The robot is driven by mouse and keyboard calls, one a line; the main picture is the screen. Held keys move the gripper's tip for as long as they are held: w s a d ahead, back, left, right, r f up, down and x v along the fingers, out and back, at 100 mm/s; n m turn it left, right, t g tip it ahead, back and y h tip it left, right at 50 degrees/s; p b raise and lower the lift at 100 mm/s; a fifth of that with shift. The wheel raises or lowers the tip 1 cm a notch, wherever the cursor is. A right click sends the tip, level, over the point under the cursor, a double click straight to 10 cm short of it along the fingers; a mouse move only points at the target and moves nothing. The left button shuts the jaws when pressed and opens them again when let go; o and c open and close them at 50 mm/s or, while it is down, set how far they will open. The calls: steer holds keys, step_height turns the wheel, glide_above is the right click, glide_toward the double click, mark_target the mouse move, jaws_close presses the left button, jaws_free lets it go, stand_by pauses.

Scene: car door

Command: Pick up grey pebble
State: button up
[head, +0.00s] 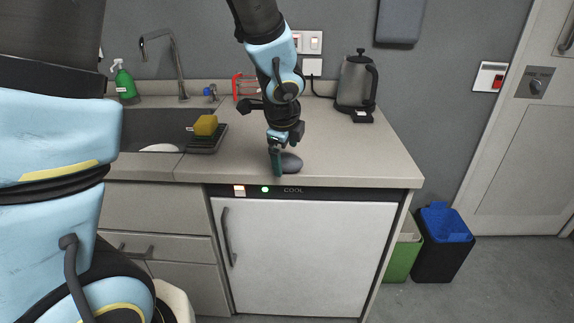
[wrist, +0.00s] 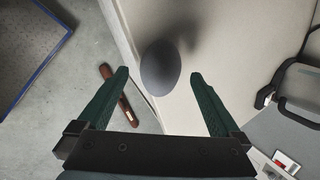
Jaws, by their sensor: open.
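The grey pebble (head: 291,163) is a smooth dark oval lying on the beige countertop (head: 345,160) near its front edge, above the white fridge door. In the wrist view the pebble (wrist: 161,67) lies just beyond the fingertips, about midway between them sideways. My gripper (head: 277,162) points down at the counter beside the pebble, on its left in the head view. In the wrist view its two green fingers (wrist: 158,76) are spread apart with nothing between them. The gripper does not appear to touch the pebble.
A kettle (head: 357,82) stands at the back right of the counter. A sponge (head: 205,125) sits on a dark tray beside the sink (head: 150,128) at the left. A red rack (head: 240,88) is behind my arm. The counter right of the pebble is clear.

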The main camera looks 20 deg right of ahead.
steer(key=shift+x, duration=1.05)
jaws_close()
